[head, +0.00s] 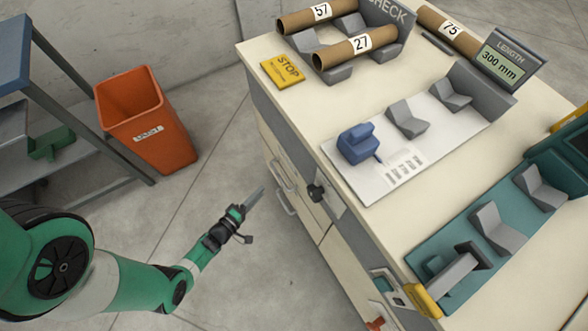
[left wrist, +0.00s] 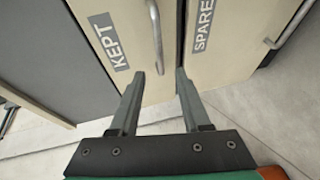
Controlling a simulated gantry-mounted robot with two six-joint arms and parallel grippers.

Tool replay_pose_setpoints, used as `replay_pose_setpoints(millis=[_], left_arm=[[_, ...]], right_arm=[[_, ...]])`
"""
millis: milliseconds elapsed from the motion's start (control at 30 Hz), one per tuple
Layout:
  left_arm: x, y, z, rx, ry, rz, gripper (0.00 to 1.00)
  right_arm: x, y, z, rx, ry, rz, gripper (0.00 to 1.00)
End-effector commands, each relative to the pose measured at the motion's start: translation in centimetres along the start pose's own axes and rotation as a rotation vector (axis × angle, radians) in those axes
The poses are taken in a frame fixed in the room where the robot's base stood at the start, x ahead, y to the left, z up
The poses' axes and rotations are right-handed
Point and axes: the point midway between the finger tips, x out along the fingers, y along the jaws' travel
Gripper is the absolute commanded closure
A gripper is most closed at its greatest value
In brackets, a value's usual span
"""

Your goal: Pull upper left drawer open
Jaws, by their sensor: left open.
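The cabinet's drawer side carries curved metal handles. In the left wrist view, a cream front labelled KEPT (left wrist: 118,40) has a handle (left wrist: 156,35), and a front labelled SPARE (left wrist: 225,50) beside it has another handle (left wrist: 292,22). In the head view, two handles show, one (head: 282,172) above the other (head: 285,203). My left gripper (head: 258,192) is open and empty, just left of the drawer fronts. In the left wrist view, the KEPT handle's near end appears between the fingertips (left wrist: 161,75); contact cannot be told. The drawers look shut. My right gripper is out of view.
The cream worktop (head: 290,110) holds cardboard tubes, a yellow STOP block (head: 282,71), a white plate with a blue piece (head: 357,144), and a teal tray (head: 440,250). An orange bin (head: 150,115) and grey shelves (head: 75,120) stand left. Floor beside the drawers is clear.

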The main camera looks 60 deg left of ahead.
Motion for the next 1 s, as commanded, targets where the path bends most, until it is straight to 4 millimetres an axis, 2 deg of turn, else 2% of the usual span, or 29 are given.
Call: replay_pose_setpoints(millis=[133, 267, 500, 700, 800, 1000], left_arm=[[0.2, 0.2, 0.0, -0.002, -0.002, 0.001, 0.53], [1.7, 0.0, 0.0, 0.001, -0.004, 0.005, 0.53], [7.0, -0.2, 0.1, 0.002, -0.003, 0.006, 0.53], [10.6, 0.0, 0.0, 0.002, 0.0, 0.004, 0.53], [11.4, 0.1, 0.0, 0.001, 0.0, 0.003, 0.53], [11.7, 0.3, -0.1, 0.001, 0.001, 0.001, 0.53]], right_arm=[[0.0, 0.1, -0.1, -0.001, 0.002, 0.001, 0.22], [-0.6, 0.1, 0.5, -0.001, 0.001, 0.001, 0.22], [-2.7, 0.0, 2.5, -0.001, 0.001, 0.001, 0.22], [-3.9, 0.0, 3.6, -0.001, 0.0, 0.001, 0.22], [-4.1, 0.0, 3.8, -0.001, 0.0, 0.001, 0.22], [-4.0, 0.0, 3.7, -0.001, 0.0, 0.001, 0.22]])
